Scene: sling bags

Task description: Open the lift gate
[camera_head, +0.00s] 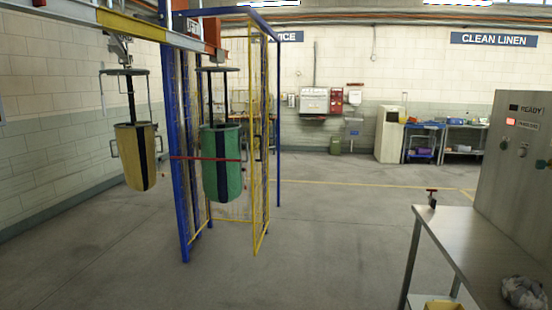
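A blue lift frame (183,200) stands left of centre under an overhead rail. A yellow-edged mesh gate panel (259,140) hangs at its right side, seen nearly edge-on and angled toward me. I cannot tell whether it is latched. A red bar (178,158) runs level across the front of the frame. A green sling bag (222,180) with a dark stripe hangs at the frame, by the bar. A yellow sling bag (133,150) with a dark stripe hangs from the rail further left. Neither of my grippers is in view.
A metal table (450,232) stands at the right, with a grey crumpled cloth (523,292) on it. Beside it is a control panel (520,150) with a lit red light. Open grey floor (330,235) lies between the frame and table.

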